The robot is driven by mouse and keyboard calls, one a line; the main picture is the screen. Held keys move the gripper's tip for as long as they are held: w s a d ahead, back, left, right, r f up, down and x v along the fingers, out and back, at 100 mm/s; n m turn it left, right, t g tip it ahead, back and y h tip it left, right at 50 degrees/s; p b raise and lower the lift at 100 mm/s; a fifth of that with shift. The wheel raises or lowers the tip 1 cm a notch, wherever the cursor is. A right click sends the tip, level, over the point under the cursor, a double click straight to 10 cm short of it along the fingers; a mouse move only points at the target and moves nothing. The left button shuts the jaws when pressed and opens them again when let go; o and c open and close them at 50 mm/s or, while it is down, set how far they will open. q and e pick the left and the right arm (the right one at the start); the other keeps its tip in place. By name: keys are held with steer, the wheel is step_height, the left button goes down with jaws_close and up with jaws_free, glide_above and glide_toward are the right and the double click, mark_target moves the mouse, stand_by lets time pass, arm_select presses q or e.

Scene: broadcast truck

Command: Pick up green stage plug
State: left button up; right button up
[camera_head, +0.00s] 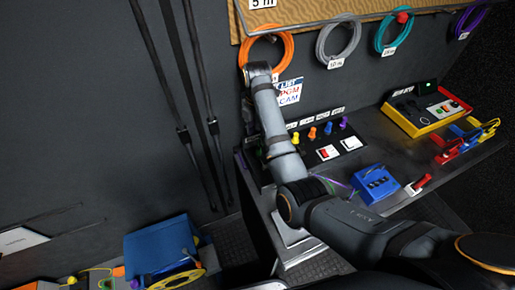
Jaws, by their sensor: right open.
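I cannot make out a green stage plug for certain. A row of coloured plugs stands on the dark panel at the back of the desk: a yellow plug (296,138), an orange plug (312,133), a blue plug (328,128) and a purple plug (344,123). My right forearm covers the left end of this row. My right arm comes in from the lower right, rises past the panel and bends at the orange cable coil. My right gripper (248,118) is mostly hidden behind the forearm; it is open, left of the plug row. My left gripper is not in view.
Orange, grey and teal cable coils hang on the wall above. A blue box (375,183) and a yellow-edged console (428,108) sit on the desk (405,158). A blue case (160,247) stands at lower left. Long dark poles or cables run down the wall.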

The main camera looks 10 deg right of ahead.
mark_target(258, 146)
step_height(258, 146, down, 3)
steer(key=shift+f, duration=0.1)
steer(key=shift+w+d+f+p, duration=0.1)
steer(key=shift+f+p, duration=0.2)
steer(key=shift+f, duration=0.35)
steer(key=shift+w+d+f+p, duration=0.1)
steer(key=shift+f+p, duration=0.2)
steer(key=shift+f, duration=0.3)
step_height(258, 146, down, 4)
steer(key=shift+w+r+p, duration=0.1)
steer(key=shift+w+p, duration=0.05)
steer(key=shift+p, duration=0.15)
steer(key=shift+f, duration=0.2)
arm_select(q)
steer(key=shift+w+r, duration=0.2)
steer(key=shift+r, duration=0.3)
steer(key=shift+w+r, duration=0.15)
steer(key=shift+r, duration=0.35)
arm_select(e)
jaws_close()
